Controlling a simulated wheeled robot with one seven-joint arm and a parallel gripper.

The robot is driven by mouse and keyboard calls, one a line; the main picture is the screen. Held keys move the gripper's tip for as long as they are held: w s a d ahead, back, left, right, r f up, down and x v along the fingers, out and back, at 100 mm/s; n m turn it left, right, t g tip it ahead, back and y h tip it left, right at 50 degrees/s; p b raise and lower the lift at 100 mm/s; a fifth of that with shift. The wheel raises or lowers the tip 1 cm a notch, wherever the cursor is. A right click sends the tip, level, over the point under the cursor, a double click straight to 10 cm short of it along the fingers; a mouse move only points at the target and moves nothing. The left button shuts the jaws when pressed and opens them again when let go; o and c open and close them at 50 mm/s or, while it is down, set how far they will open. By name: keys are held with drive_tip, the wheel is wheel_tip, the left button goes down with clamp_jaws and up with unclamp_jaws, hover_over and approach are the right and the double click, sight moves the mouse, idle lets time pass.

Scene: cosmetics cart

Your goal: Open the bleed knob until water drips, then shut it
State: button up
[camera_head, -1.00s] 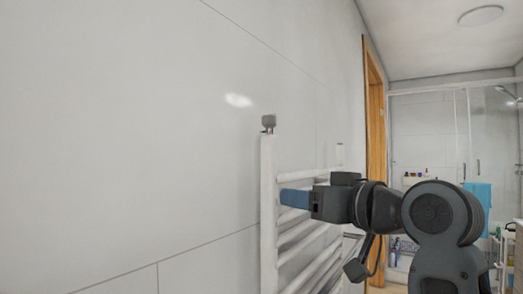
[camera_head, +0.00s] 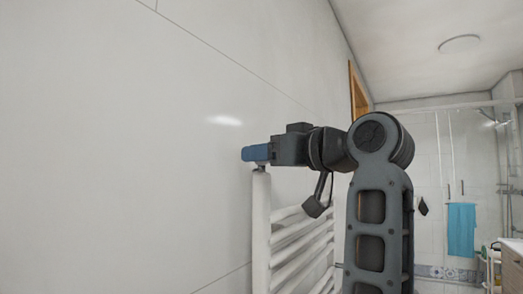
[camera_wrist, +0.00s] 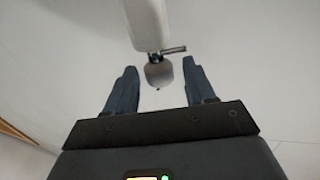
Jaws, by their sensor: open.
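The bleed knob (camera_wrist: 159,74) is a grey rounded cap on a metal valve (camera_wrist: 156,57) at the end of the white radiator post (camera_wrist: 147,24). In the wrist view it sits between my two blue fingers, with a gap on each side. My gripper (camera_wrist: 160,66) is open and holds nothing. In the head view my gripper (camera_head: 256,153) is level with the top of the white towel radiator (camera_head: 261,225) and hides the knob. A little of the valve (camera_head: 260,168) shows below the fingers. I see no water drops.
A tiled wall (camera_head: 120,150) runs close along the left, behind the radiator. The radiator's bars (camera_head: 300,245) lie below my arm. A glass shower and a blue towel (camera_head: 461,230) are far back on the right.

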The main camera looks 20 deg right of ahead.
drive_tip(key=shift+w+a, duration=0.25)
drive_tip(key=shift+w, duration=0.35)
drive_tip(key=c, duration=0.9)
